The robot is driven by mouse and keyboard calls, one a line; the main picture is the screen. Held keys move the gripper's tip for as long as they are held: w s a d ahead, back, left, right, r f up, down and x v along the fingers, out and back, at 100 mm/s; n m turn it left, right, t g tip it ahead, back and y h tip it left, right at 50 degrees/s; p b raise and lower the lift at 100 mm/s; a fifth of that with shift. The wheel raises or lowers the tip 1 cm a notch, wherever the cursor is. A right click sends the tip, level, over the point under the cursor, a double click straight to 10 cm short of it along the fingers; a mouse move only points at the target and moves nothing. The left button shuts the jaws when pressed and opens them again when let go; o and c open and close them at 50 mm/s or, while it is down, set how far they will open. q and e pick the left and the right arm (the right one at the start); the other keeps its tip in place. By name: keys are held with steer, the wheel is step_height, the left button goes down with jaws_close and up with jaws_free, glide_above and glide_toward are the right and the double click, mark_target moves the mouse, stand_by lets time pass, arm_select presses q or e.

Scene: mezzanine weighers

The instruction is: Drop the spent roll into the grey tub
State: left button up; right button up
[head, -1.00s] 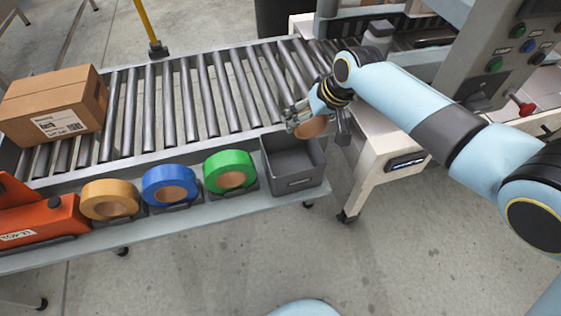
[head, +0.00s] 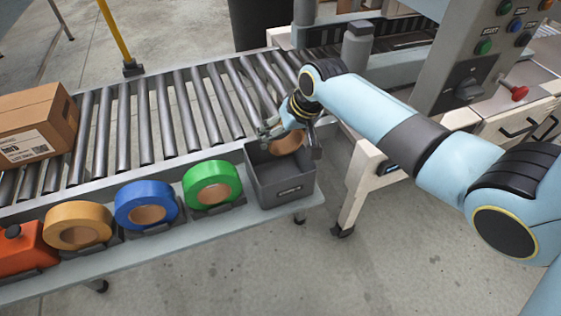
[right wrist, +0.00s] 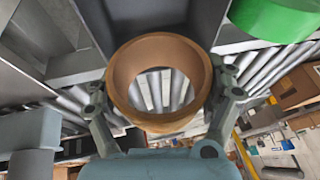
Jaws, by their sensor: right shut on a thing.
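The spent roll (head: 287,143) is a bare brown cardboard ring. My right gripper (head: 286,133) is shut on it and holds it at the grey tub's back edge, over the opening. The roll also shows in the right wrist view (right wrist: 122,88), with a finger on each side. The grey tub (head: 283,191) stands at the right end of the shelf in front of the rollers. Its visible inside looks empty. A grey wall of the tub shows behind the roll in the right wrist view. My left gripper is out of view.
Green (head: 213,170), blue (head: 126,196) and tan (head: 55,212) tape rolls stand left of the tub on the shelf. An orange dispenser (head: 28,252) is at far left. A cardboard box (head: 42,110) sits on the roller conveyor (head: 165,118). A machine with buttons (head: 470,65) is at right.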

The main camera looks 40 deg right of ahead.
steer(key=shift+r, duration=0.1)
steer(key=o, duration=1)
steer(key=v, duration=1.2)
steer(key=shift+s, duration=0.1)
